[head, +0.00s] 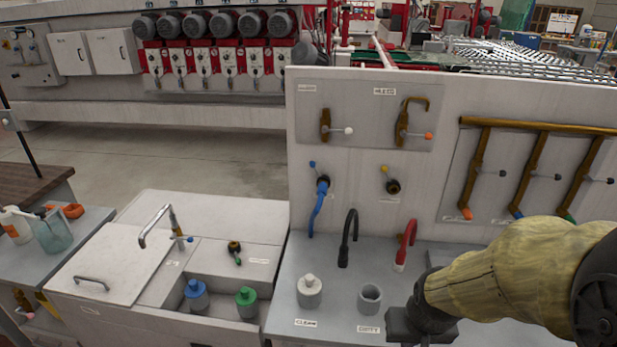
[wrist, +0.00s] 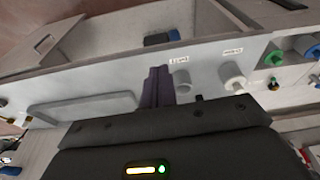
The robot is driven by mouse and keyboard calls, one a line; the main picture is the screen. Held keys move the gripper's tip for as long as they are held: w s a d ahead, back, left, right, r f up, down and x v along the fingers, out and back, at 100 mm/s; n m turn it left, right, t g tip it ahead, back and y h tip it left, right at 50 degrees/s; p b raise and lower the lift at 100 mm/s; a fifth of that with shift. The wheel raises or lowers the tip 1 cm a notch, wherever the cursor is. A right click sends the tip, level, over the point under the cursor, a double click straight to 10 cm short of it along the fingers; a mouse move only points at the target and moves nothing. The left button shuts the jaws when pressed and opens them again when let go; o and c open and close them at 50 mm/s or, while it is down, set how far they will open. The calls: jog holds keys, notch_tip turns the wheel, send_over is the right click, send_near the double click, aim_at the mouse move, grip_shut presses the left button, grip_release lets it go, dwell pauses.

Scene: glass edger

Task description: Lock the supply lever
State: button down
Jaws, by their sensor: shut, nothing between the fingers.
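I cannot tell which lever is the supply lever, as the small labels are mostly unreadable.
A white-capped bottle (head: 309,292) and a grey cup (head: 370,298) stand on the counter below the panel. Three brass pipes with levers (head: 535,170) are at right. A sink unit (head: 120,265) is at left.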

aim_at(316, 169)
jog(key=w+a+r+n+t+y, duration=0.1)
jog(key=w+a+n+t, duration=0.4)
jog(key=w, duration=0.7)
jog(key=w+a+r+n+t+y, duration=0.1)
jog(key=w+a+n+t, duration=0.1)
jog(key=w+a+n, duration=0.8)
jog(key=w+a+r+n+t+h+b, duration=0.1)
jog(key=w+a+n+t+h, duration=0.2)
jog(key=w+a+n+t, duration=0.5)
jog(key=w+a, duration=0.4)
jog(key=w, duration=0.3)
jog(key=shift+a+t+h, duration=0.15)
jog(key=shift+t+h, duration=0.15)
jog(key=shift+r, duration=0.1)
jog(key=w+d+r+p, duration=0.2)
jog(key=w+d+p, duration=0.2)
jog(key=w, duration=0.6)
jog(key=shift+w+d, duration=0.15)
jog(key=shift+w, duration=0.15)
